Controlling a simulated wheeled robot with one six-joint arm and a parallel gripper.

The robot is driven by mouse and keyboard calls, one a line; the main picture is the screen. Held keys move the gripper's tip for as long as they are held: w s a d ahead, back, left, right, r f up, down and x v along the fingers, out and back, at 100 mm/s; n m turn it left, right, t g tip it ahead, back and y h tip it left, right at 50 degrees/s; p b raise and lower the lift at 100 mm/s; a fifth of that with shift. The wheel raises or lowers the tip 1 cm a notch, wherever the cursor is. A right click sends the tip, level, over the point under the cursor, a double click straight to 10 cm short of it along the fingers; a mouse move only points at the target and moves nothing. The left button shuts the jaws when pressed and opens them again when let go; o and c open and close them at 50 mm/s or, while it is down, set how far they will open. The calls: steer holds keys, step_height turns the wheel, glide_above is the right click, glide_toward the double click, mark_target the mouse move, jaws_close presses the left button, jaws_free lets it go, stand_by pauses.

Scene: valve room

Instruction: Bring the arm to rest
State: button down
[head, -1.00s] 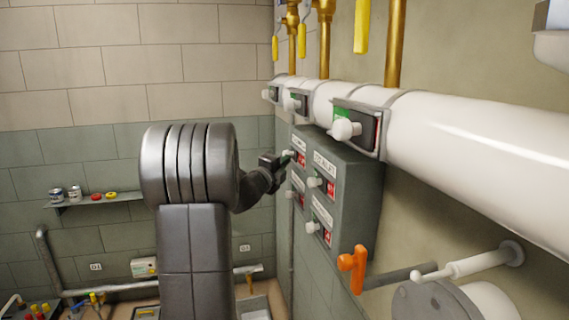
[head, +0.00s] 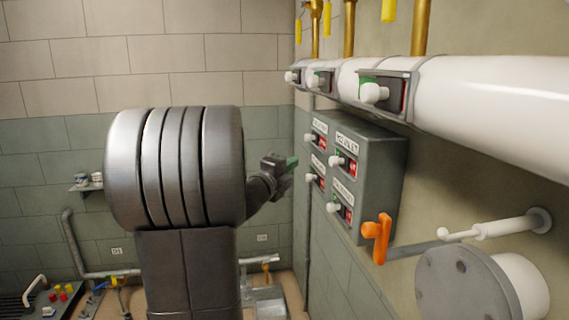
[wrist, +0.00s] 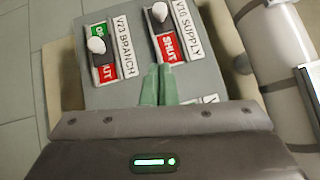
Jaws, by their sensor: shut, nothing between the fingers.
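My gripper (head: 291,163) is left of the grey valve panel (head: 380,170) in the head view, with a visible gap between its tips and the panel's sliders. In the wrist view its green fingers (wrist: 158,86) are together and hold nothing, pointing at the panel (wrist: 130,93). My arm fills the middle of the head view, bent at a large ribbed joint. In the wrist view the V10 SUPPLY slider (wrist: 159,13) has red SHUT showing below its knob. The V23 BRANCH slider (wrist: 95,45) has green above and red below its knob.
A white pipe (head: 480,100) with several slider boxes runs above the panel. An orange handle (head: 377,238) and a grey flange (head: 465,290) stick out at right. A wall shelf (head: 86,188) with cans is behind my arm at left.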

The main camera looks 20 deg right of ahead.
stand_by(0.3)
steer(key=p, duration=0.4)
glide_toward(314, 140)
steer(key=x, duration=0.4)
steer(key=shift+w+d+r, duration=0.15)
steer(key=shift+w+d, duration=0.05)
steer(key=shift+d, duration=0.05)
steer(key=shift+a+b, duration=0.15)
steer(key=shift+b, duration=0.15)
